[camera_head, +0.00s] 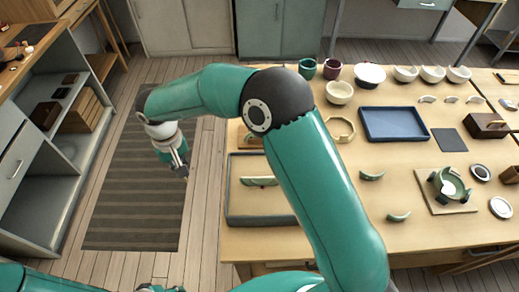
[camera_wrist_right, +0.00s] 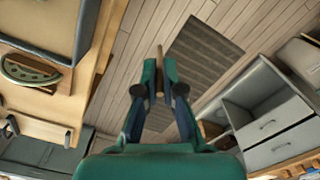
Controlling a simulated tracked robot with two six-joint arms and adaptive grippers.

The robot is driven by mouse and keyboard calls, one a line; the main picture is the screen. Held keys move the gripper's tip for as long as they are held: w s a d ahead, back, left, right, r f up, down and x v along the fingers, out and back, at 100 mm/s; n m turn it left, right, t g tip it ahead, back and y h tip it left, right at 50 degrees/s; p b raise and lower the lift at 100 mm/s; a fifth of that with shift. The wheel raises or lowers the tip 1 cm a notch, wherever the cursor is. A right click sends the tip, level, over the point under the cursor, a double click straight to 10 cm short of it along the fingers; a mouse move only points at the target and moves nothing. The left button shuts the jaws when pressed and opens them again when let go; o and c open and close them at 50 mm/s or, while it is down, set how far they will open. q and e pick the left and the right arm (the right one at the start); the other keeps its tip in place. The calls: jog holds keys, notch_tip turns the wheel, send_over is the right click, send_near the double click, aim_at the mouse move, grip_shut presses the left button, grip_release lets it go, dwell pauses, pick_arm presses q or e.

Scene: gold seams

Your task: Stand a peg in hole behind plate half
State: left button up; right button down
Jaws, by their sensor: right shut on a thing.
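My right arm reaches across the head view, and its right gripper (camera_head: 180,170) is over the floor and striped mat, left of the table. In the wrist view this gripper (camera_wrist_right: 160,75) is shut on a thin brown peg (camera_wrist_right: 159,66). A green plate half (camera_head: 259,181) lies in a sand-coloured tray (camera_head: 233,216) at the table's left end. Behind it is a wooden block (camera_head: 250,141), partly covered by my arm.
Cups, bowls and shards stand along the table's back. A blue tray (camera_head: 394,124) and a green broken bowl (camera_head: 448,186) lie to the right. A shelf unit (camera_head: 50,150) stands at far left. The striped mat (camera_head: 135,205) is clear floor between it and the table.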

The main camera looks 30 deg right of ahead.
jog(key=shift+s+a, duration=0.1)
jog(key=shift+a, duration=0.2)
jog(key=s+d+r+n+b, duration=0.15)
jog(key=s+d+b, duration=0.3)
jog(key=d, duration=0.55)
jog(key=s+d+r+n+b, duration=0.1)
jog(key=s+d+n+b, duration=0.3)
jog(key=d, duration=0.7)
jog(key=shift+m, duration=0.45)
jog(key=shift+s+a+f+b, duration=0.15)
jog(key=shift+s+f+b, duration=0.05)
jog(key=shift+f+b, duration=0.85)
jog(key=shift+s+a+f+b, duration=0.1)
jog(key=shift+s+f+b, duration=0.1)
jog(key=shift+f+b, duration=0.75)
jog(key=shift+f, duration=0.25)
jog(key=shift+f+b, duration=0.8)
jog(key=shift+f, duration=0.8)
jog(key=shift+r, duration=0.15)
